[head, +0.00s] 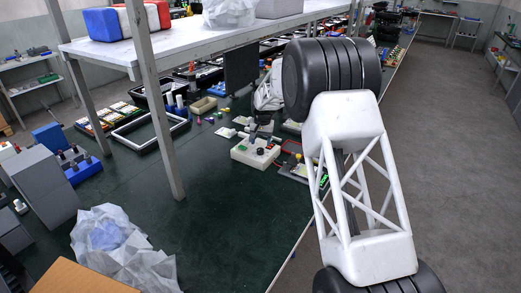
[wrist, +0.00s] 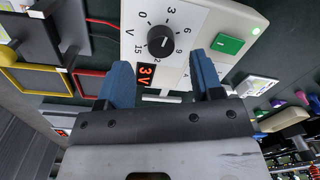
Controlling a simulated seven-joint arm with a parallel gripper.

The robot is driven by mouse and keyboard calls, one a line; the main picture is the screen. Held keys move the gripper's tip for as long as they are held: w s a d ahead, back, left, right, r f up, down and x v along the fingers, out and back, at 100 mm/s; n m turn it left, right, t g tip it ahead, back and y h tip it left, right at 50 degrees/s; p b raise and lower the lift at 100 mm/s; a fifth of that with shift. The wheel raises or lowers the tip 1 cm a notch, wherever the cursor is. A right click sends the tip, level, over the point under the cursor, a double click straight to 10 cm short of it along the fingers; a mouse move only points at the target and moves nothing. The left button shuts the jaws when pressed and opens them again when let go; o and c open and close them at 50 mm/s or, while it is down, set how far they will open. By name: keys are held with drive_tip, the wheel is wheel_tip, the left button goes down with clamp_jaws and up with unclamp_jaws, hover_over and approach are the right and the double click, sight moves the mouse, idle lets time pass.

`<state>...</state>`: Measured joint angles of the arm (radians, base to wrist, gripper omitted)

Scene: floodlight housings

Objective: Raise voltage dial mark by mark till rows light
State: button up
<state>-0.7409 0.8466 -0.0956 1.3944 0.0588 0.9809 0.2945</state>
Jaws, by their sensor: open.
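The pale power supply box (wrist: 222,22) fills the top of the wrist view, and it stands on the green bench in the head view (head: 250,158). Its black voltage dial (wrist: 161,40) sits inside a ring of marks from 0 to 15 V. The exact pointer direction is hard to tell. The red display (wrist: 146,76) reads 3 V. A green button (wrist: 228,44) and a small lit green lamp (wrist: 256,31) are to the right. My gripper (wrist: 160,62) is open, its blue fingers apart and empty, just below the dial in the picture. I cannot make out lit rows.
A red wire (wrist: 101,22) runs at the box's left. A yellow frame (wrist: 38,80) and a red frame (wrist: 89,82) lie left of the gripper. A shelf post (head: 160,110) stands left of the box. Crumpled plastic (head: 110,245) lies at the bench's near end; open bench lies between.

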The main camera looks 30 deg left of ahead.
sight(260, 149)
drive_tip(key=shift+a+f, duration=0.15)
drive_tip(key=shift+f, duration=2.1)
drive_tip(key=c, duration=0.9)
drive_tip(key=shift+s+m, duration=0.1)
drive_tip(key=shift+m, duration=0.4)
drive_tip(key=m, duration=1)
drive_tip(key=shift+a+t, duration=0.1)
drive_tip(key=shift+t, duration=0.2)
